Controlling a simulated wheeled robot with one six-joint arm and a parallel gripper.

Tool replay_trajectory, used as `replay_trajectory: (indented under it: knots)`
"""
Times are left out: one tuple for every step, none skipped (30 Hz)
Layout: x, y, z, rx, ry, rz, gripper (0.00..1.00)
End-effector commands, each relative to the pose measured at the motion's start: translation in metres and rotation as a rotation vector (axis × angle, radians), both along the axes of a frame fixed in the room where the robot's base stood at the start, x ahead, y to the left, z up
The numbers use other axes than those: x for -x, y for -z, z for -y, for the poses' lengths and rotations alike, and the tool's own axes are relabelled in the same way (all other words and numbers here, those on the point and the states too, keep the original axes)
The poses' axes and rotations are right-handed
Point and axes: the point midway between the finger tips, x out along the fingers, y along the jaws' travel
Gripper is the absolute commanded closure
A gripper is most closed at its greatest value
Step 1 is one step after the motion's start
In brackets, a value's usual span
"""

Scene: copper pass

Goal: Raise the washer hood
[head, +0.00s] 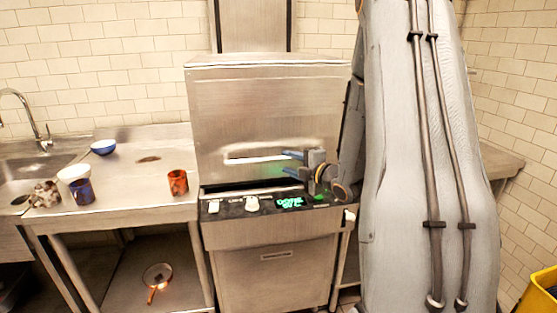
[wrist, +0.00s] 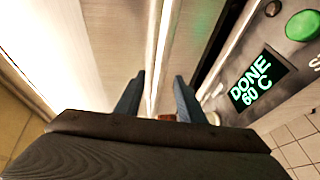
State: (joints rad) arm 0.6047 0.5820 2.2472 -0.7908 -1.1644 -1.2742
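The washer hood (head: 255,95) is a large steel box, down over the washer base (head: 275,270). A pale horizontal handle bar (head: 250,160) runs across its lower front. My gripper (head: 285,162) is at the bar's right end, with its blue fingers pointing left, one above the other. In the wrist view, the two fingers of my gripper (wrist: 159,76) are apart. A bright strip, which looks like the handle bar (wrist: 162,45), runs between them with space beside it. I cannot tell whether a finger touches it. The display (head: 289,202) reads "DONE 60 C" in the wrist view (wrist: 250,80).
A steel counter (head: 125,190) to the left holds an orange mug (head: 178,182), bowls and other mugs beside a sink (head: 30,165). A pan (head: 157,277) lies on the shelf below. A yellow bucket (head: 540,295) stands at the lower right.

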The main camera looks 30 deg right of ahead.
Motion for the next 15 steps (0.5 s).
replay_trajectory:
  knots:
    - [-0.008, 0.001, -0.002, 0.0, -0.003, -0.001, 0.64]
    - [-0.012, 0.002, -0.003, -0.001, -0.003, -0.002, 0.64]
    - [-0.018, 0.002, -0.004, -0.001, -0.002, -0.002, 0.64]
    - [-0.023, 0.003, -0.004, -0.001, -0.002, -0.003, 0.64]
    - [-0.028, 0.005, -0.005, -0.002, -0.002, -0.003, 0.64]
    - [-0.034, 0.005, -0.006, -0.001, -0.002, -0.002, 0.64]
    - [-0.038, 0.006, -0.006, -0.002, -0.002, -0.002, 0.64]
    - [-0.042, 0.007, -0.007, -0.002, -0.001, -0.002, 0.64]
    - [-0.047, 0.008, -0.007, -0.002, -0.001, -0.002, 0.64]
    - [-0.05, 0.009, -0.007, -0.002, -0.001, -0.003, 0.64]
    - [-0.053, 0.009, -0.008, -0.002, -0.001, -0.003, 0.64]
    - [-0.057, 0.01, -0.008, -0.002, 0.0, -0.003, 0.64]
    - [-0.059, 0.01, -0.008, -0.003, 0.0, -0.003, 0.64]
    - [-0.06, 0.011, -0.008, -0.002, 0.001, -0.003, 0.64]
    - [-0.062, 0.011, -0.008, -0.003, 0.001, -0.002, 0.64]
